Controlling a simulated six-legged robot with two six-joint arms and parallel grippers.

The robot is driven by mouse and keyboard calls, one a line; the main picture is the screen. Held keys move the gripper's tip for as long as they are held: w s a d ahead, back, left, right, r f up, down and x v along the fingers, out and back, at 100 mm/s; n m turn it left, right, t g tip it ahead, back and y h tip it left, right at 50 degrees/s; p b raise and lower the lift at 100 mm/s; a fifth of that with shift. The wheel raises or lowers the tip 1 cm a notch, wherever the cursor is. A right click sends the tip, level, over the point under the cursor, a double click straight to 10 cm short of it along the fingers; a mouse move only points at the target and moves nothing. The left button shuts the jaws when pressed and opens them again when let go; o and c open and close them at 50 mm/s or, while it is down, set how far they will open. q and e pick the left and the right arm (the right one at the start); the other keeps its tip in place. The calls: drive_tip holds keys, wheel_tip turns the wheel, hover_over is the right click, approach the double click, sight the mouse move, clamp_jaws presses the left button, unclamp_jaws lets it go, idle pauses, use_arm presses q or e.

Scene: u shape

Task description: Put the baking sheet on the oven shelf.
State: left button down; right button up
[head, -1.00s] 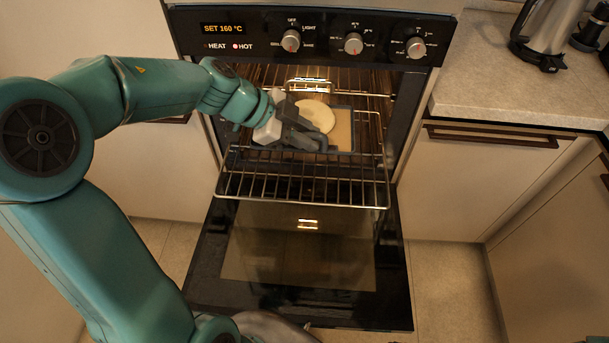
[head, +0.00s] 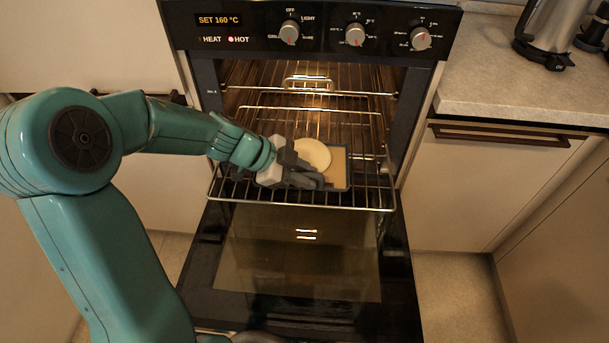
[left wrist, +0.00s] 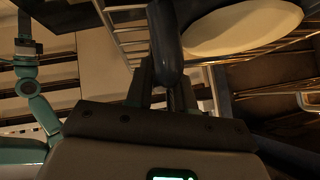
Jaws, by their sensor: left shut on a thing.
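The baking sheet (head: 339,181) is a shallow tray with a blue-grey rim and a tan surface. A round pale disc (head: 313,153) lies on it. In the head view the sheet is over the front part of the pulled-out wire oven shelf (head: 361,203); I cannot tell whether it touches the wires. My left gripper (head: 318,182) is shut on the sheet's near left side and hides part of it. In the left wrist view the gripper (left wrist: 168,85) is below the sheet's dark rim (left wrist: 165,45), with the disc (left wrist: 243,27) above right.
The oven door (head: 300,265) hangs open in front, below the shelf. Another wire rack (head: 300,110) is deeper in the lit oven. The panel reads SET 160 °C and HOT is lit. A worktop (head: 500,85) with a metal jug (head: 550,30) is at right.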

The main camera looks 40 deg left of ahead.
use_arm(q)
drive_tip(key=c, duration=1)
unclamp_jaws()
drive_tip(key=shift+f, duration=0.1)
drive_tip(key=p+v, duration=0.4)
drive_tip(key=v, duration=0.8)
